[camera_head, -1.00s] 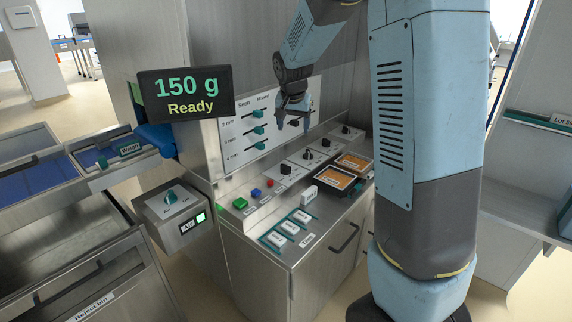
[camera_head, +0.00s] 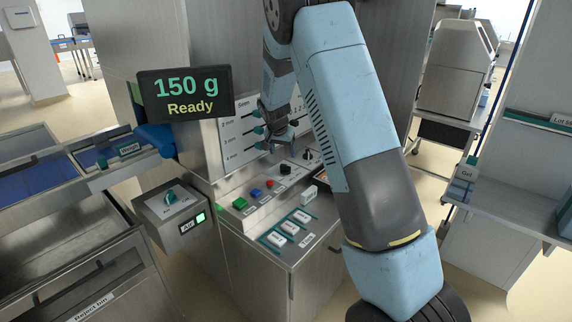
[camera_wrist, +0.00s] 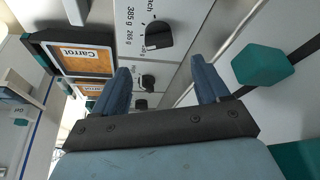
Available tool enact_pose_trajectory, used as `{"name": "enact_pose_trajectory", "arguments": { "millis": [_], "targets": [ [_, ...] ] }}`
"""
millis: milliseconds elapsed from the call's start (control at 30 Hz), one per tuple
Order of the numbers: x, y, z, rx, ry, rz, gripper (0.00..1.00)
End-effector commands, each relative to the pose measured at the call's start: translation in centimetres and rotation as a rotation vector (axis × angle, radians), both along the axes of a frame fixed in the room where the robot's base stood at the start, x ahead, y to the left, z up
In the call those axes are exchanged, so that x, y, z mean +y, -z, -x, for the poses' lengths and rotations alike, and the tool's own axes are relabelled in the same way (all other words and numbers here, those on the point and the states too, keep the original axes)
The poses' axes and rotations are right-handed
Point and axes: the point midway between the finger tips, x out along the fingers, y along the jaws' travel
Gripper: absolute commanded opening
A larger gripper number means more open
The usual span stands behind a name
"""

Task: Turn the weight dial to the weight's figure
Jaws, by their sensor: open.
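In the head view my gripper (camera_head: 283,148) hangs above the console, close over the row of black knobs (camera_head: 285,168). The screen (camera_head: 186,93) reads 150 g, Ready.
A teal lever knob (camera_wrist: 262,66) sticks out close to the right finger. Carrot trays (camera_wrist: 44,37) lie at left in the wrist view. Green, blue and red buttons (camera_head: 256,194) and labelled white blocks (camera_head: 290,227) are in front. A box with a teal switch (camera_head: 170,198) stands at left.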

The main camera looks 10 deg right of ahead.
Motion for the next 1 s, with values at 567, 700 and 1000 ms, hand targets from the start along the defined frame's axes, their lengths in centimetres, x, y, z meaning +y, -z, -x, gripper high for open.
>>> {"name": "enact_pose_trajectory", "arguments": {
  "millis": [567,700,1000],
  "targets": [
    [-1.6,7.5,-2.7,0.0,0.0,0.0,0.74],
    [-1.7,7.9,-2.8,0.0,0.0,-0.001,0.74],
    [-1.6,7.9,-2.8,0.0,-0.001,0.0,0.7]
  ]
}}
